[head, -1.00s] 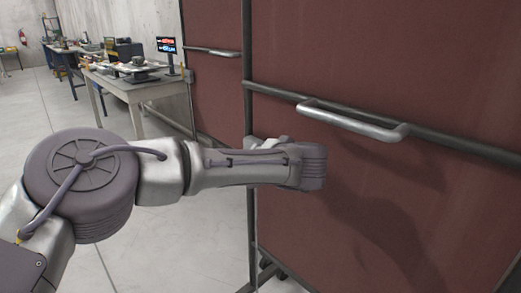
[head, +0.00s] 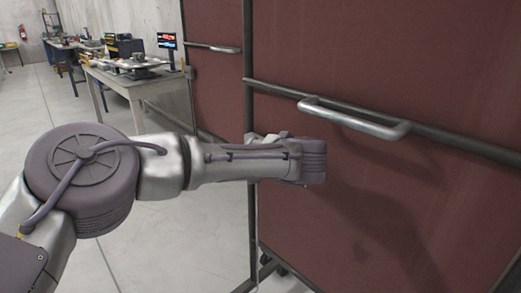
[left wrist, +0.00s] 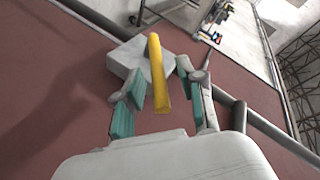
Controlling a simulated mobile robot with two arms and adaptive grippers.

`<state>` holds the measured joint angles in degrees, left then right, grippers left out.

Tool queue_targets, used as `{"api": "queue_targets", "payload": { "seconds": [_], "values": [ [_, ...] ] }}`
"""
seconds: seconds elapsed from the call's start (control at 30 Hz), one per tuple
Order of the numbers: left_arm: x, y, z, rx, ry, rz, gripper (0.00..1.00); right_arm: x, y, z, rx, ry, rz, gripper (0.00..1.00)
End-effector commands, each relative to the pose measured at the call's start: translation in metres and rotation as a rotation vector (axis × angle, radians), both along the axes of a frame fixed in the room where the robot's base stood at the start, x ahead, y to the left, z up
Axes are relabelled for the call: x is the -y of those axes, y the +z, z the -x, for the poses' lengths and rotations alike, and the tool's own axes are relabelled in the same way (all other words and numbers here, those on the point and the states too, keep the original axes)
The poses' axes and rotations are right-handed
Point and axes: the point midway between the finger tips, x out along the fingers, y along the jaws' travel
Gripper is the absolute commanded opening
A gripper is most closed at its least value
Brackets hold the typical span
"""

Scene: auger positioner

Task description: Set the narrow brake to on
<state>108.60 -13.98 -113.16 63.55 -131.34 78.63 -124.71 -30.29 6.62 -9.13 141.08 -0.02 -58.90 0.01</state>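In the left wrist view a yellow bar (left wrist: 157,75) stands out from a pale grey block (left wrist: 126,57) in front of a dark red panel. It looks like a lever, but no label shows, so I cannot tell whether it is the narrow brake. My left gripper (left wrist: 159,83) is open, with one teal-padded finger on each side of the bar. I see gaps on both sides and no clear contact. In the head view my left arm reaches the panel's left edge, and its wrist hides the gripper and the bar. My right gripper is in neither view.
The large red panel (head: 450,75) has a dark frame and a metal handle (head: 352,118) close above my wrist. A second red panel (head: 213,90) stands behind it. A workbench (head: 133,84) with equipment is at the back left. The floor at left is clear.

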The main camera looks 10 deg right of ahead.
Motion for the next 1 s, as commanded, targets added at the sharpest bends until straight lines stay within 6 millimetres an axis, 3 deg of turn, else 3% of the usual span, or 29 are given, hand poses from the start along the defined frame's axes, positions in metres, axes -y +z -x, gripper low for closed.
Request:
{"api": "queue_targets", "payload": {
  "seconds": [0.27,0.7,1.0],
  "values": [
    [0.005,0.006,0.015,0.0,-0.003,0.0,0.39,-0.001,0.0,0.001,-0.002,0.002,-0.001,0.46],
    [0.023,0.038,0.093,0.001,-0.003,-0.001,0.39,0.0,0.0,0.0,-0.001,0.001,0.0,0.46],
    [0.027,0.043,0.109,-0.001,-0.001,0.0,0.39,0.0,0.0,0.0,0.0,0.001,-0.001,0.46]
  ]
}}
